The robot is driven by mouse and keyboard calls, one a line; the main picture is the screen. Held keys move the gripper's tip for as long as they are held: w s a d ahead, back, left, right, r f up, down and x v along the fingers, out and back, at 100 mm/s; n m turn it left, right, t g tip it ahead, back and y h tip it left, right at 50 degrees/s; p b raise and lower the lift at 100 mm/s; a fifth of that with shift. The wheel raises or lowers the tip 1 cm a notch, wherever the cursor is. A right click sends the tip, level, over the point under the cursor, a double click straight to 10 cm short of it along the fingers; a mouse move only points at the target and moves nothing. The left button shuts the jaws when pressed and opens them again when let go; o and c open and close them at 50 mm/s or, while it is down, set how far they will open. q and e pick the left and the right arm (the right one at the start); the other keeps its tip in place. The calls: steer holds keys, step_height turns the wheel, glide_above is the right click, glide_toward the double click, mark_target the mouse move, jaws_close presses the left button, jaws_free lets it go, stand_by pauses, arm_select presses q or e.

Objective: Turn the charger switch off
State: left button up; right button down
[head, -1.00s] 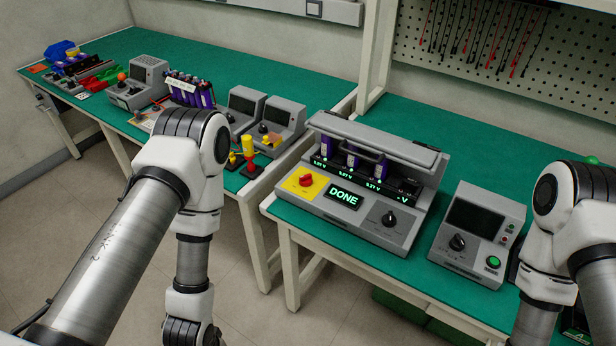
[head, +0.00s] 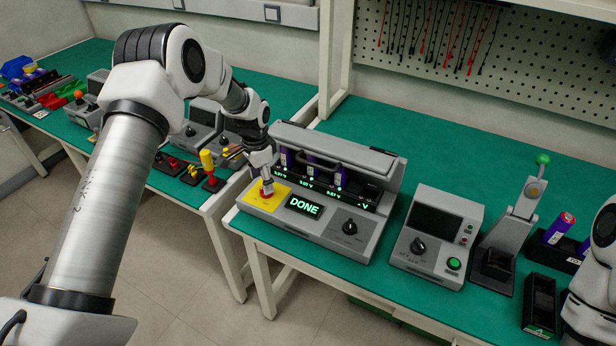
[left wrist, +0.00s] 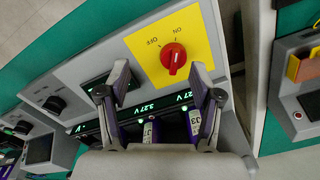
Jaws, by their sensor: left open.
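The charger is a grey unit (head: 325,238) on the green bench, with a lit DONE display (head: 304,206). Its red rotary switch (head: 266,189) sits on a yellow plate (head: 255,200) at the left end. My left gripper (head: 264,180) is right over the switch and partly hides it. In the left wrist view the switch (left wrist: 173,58) stands on the yellow plate marked ON and OFF. The open fingers of my left gripper (left wrist: 161,84) show below it, apart, with nothing between them. My right gripper is out of view.
A grey tester (head: 437,235) stands to the right. A yellow-handled tool (head: 208,164) is on the left bench.

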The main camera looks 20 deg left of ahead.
arm_select(q)
steer(key=w, duration=0.1)
steer(key=w+r, duration=0.1)
steer(key=w, duration=0.1)
steer(key=shift+a+r+m, duration=0.3)
steer(key=shift+a+r, duration=0.05)
steer(key=f, duration=0.3)
steer(key=f+p, duration=0.1)
steer(key=f, duration=0.2)
steer(key=shift+s+f, duration=0.2)
steer(key=shift+f, duration=0.15)
steer(key=shift+w+f, duration=0.1)
steer(key=shift+f, duration=0.25)
steer(key=shift+r, duration=0.1)
steer(key=c, duration=1.2)
